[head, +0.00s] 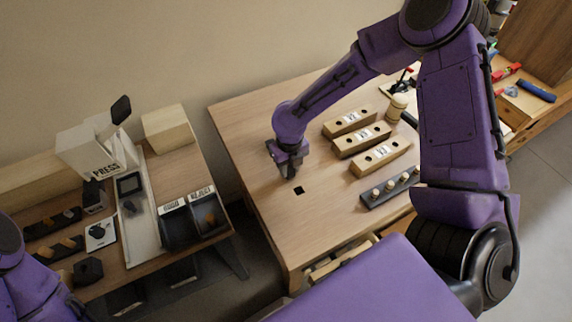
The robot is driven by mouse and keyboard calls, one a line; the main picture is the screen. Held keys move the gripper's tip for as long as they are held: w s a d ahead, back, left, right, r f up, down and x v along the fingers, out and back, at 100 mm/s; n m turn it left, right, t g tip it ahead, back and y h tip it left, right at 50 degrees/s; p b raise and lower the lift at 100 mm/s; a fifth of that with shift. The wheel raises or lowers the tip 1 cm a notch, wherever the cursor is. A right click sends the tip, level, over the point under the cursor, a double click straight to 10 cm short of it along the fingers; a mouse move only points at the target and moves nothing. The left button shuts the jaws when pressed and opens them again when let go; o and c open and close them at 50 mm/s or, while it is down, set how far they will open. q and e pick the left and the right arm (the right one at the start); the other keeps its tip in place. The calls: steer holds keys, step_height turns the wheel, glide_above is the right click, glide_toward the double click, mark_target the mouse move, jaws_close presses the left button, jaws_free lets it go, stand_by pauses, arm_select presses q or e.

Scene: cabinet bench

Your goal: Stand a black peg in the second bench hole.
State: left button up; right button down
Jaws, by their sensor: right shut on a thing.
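My right gripper (290,171) points down over the wooden bench (240,132), just behind a square black hole (298,190) in its top. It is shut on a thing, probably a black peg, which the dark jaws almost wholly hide. I cannot tell whether the held thing is in a hole or above the bench top. The visible hole looks empty. Any other bench holes are hidden or cannot be made out. Part of my left arm shows at the lower left corner, but its gripper is out of view.
Three labelled wooden blocks with holes (380,157) stand right of the gripper. A dark rack with light pegs (390,188) lies in front of them. A wooden mallet (397,107) stands behind. A side table with a press (90,150) and reject bins (195,218) is left, across a gap.

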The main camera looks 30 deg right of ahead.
steer(key=shift+f, duration=0.25)
steer(key=c, duration=0.7)
jaws_free()
steer(key=shift+c, duration=0.2)
steer(key=shift+o, duration=0.8)
step_height(320, 180, up, 5)
steer(key=p, duration=0.5)
steer(key=shift+f, duration=0.1)
steer(key=shift+r+p, duration=1.1)
steer(key=shift+r, duration=0.05)
